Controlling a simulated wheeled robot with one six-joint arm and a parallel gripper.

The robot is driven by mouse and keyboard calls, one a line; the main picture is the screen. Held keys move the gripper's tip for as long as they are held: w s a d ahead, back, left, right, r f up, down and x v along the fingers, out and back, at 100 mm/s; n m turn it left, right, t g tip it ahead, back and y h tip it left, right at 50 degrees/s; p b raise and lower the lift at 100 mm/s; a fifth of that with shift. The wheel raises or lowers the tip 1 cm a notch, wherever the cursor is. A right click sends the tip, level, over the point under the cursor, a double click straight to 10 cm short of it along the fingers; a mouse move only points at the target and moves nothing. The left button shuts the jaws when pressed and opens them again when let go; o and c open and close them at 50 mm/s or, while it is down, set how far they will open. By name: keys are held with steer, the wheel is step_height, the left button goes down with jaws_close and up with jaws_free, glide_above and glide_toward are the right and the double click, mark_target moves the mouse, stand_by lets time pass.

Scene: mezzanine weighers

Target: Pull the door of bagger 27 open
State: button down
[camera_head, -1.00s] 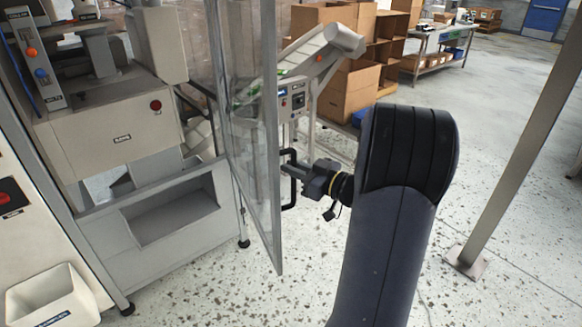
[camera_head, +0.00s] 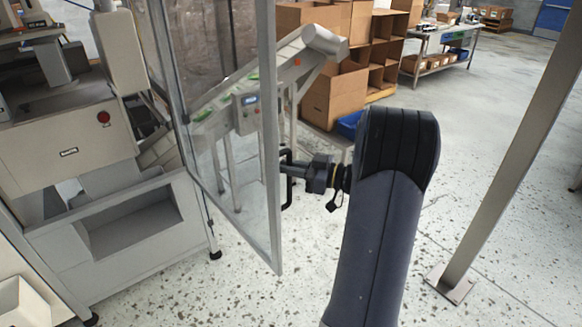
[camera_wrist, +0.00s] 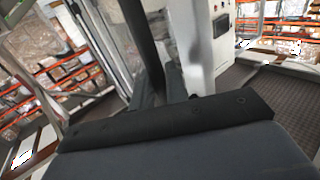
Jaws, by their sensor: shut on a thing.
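The bagger door (camera_head: 271,130) is a clear panel in a grey frame. It stands swung out from the grey machine body (camera_head: 68,143) at left, with a wide gap at its free edge. A black bar handle (camera_head: 287,203) sits on the free edge. My gripper (camera_head: 288,171) is shut on this handle, reaching it from the right. In the wrist view, my gripper's grey fingers (camera_wrist: 161,88) are around a dark upright bar, apparently the handle. The fingertips are partly hidden. I cannot read a number 27 on the machine.
A grey post with a floor plate (camera_head: 452,283) stands at right. An inclined conveyor (camera_head: 325,42) and cardboard boxes (camera_head: 335,95) are behind the door. A workbench (camera_head: 440,45) is further back. Speckled floor (camera_head: 490,230) is clear between my arm and the post.

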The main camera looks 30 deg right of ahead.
steer(key=shift+w+d+r, duration=0.1)
steer(key=shift+d+r, duration=0.05)
steer(key=shift+d, duration=0.25)
steer(key=c, duration=1.5)
jaws_free()
steer(key=shift+a, duration=0.1)
steer(key=b+v, duration=0.2)
steer(key=v, duration=0.8)
steer(key=shift+s+d+b, duration=0.2)
steer(key=shift+d+b, duration=0.1)
steer(key=shift+b, duration=0.1)
